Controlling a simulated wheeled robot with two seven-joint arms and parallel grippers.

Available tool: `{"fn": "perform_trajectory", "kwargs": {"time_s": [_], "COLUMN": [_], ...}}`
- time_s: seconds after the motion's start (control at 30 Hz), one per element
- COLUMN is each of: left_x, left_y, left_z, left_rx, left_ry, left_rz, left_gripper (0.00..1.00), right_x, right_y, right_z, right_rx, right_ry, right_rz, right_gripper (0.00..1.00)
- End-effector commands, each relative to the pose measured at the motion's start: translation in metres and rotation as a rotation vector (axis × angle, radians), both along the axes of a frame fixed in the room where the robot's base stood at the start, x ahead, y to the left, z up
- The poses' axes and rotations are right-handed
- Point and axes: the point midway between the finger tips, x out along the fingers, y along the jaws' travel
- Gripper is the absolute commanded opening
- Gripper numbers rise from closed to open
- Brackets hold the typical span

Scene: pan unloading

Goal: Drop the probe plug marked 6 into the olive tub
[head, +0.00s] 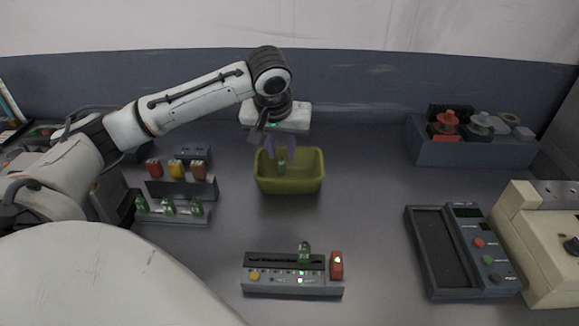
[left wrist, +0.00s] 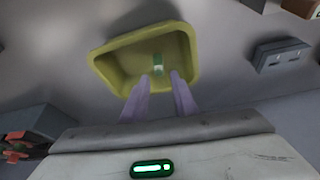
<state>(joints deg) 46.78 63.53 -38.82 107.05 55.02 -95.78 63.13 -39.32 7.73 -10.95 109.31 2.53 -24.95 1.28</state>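The olive tub (head: 291,185) stands near the middle of the table; it also shows in the left wrist view (left wrist: 112,72). A green plug (head: 281,168) is inside the tub's outline, upright in the head view, and also in the left wrist view (left wrist: 157,64). Its marking is not legible, and I cannot tell whether it touches the tub's floor. My left gripper (head: 281,150) is above the tub, its purple fingers pointing down and spread apart. In the left wrist view the plug lies beyond the open fingertips (left wrist: 160,77), clear of both. My right gripper is not in view.
Left of the tub, one rack (head: 152,215) holds several green plugs; another (head: 182,188) holds red, yellow and brown ones. A grey panel (head: 290,283) in front holds a green plug and a red piece.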

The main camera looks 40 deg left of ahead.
Motion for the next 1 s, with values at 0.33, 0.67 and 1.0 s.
{"fn": "perform_trajectory", "kwargs": {"time_s": [0.33, 0.67, 1.0], "left_x": [0.0, -0.016, -0.031], "left_y": [0.0, -0.012, -0.021], "left_z": [0.002, 0.05, 0.093], "left_rx": [0.0, 0.0, -0.001], "left_ry": [-0.001, -0.006, -0.002], "left_rz": [0.0, -0.002, -0.001], "left_gripper": [0.33, 0.33, 0.33], "right_x": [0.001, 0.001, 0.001], "right_y": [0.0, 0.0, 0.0], "right_z": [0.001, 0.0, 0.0], "right_rx": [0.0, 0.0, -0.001], "right_ry": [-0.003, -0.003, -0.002], "right_rz": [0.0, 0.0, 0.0], "right_gripper": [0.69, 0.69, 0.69]}}
